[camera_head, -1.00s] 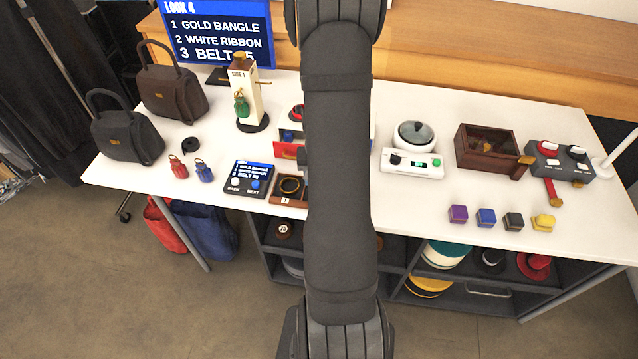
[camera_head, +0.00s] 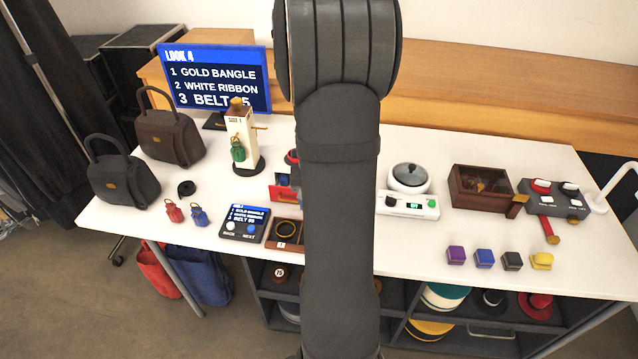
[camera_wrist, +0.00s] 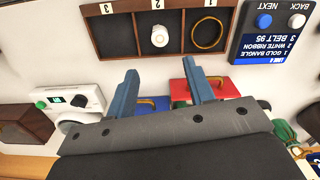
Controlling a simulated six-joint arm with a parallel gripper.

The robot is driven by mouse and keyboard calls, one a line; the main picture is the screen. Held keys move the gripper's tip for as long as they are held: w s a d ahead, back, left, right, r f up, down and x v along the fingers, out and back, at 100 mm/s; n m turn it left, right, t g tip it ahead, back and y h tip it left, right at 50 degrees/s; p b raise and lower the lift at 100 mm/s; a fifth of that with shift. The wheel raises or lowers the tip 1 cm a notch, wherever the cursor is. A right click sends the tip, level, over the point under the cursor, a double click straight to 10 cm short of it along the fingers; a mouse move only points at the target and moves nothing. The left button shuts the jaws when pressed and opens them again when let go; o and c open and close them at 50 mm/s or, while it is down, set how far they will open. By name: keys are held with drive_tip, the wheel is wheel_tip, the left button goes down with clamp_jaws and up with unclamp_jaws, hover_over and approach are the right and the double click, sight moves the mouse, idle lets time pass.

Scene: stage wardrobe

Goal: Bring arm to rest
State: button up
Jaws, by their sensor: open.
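My arm (camera_head: 340,200) runs down the middle of the head view and hides my gripper there. In the wrist view, which is upside down, my gripper (camera_wrist: 160,66) shows two blue fingers spread apart with nothing between them. Past the fingertips lies a brown tray (camera_wrist: 168,4) with numbered compartments. A gold bangle (camera_wrist: 193,36) lies in compartment 1 and a white ribbon roll (camera_wrist: 159,36) in compartment 2. Compartment 3 looks empty. The bangle also shows in the head view (camera_head: 286,226), beside my arm. The screen (camera_head: 216,80) lists gold bangle, white ribbon and a belt.
A button panel (camera_head: 244,223) sits left of the tray. Red and blue boxes (camera_wrist: 205,84) lie close under the fingers. Right of my arm are a white pot device (camera_head: 408,203), a wooden box (camera_head: 483,186) and several small coloured boxes (camera_head: 484,259). Two handbags (camera_head: 122,182) stand left.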

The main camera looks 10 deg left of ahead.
wheel_tip(320, 180, down, 12)
drive_tip(key=shift+f, duration=0.15)
idle(0.5)
idle(0.3)
